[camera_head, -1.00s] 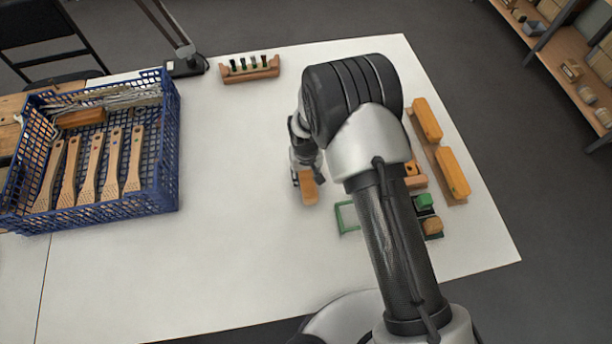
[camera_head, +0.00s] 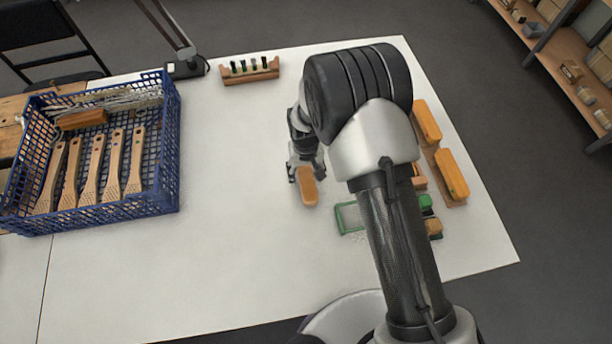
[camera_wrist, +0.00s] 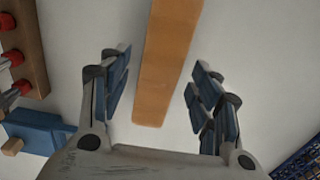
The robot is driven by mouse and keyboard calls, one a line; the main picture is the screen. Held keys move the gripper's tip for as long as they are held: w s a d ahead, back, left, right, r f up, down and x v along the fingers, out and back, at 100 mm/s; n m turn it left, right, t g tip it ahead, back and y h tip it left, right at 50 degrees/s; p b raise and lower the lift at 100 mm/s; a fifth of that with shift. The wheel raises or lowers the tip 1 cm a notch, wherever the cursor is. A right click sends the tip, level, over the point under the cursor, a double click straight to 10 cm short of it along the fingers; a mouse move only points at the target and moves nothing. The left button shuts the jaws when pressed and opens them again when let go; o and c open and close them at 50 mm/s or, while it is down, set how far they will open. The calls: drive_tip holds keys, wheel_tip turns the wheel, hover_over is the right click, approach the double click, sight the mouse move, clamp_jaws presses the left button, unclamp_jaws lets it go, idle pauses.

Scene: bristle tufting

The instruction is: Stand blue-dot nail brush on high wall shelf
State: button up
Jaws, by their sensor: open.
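An orange-brown wooden block (camera_head: 308,188), possibly the nail brush, is at the middle of the white table, just beyond the tip of my gripper (camera_head: 305,172). No blue dot shows on it. In the wrist view the block (camera_wrist: 168,55) reaches between the spread fingers of my gripper (camera_wrist: 160,85), with a gap on each side. My gripper is open and not closed on it. Whether it has bristles below is hidden. No high wall shelf can be made out for certain.
A blue crate (camera_head: 178,150) with several wooden-handled brushes stands at left. A small rack (camera_head: 250,72) is at the back. A green frame (camera_head: 345,218) and orange blocks (camera_head: 452,175) lie at right, partly behind my arm. Shelving (camera_head: 560,60) stands at top right.

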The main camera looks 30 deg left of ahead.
sight(306, 177)
wheel_tip(306, 177, up, 9)
drive_tip(key=p, duration=0.1)
drive_tip(key=shift+f, duration=0.2)
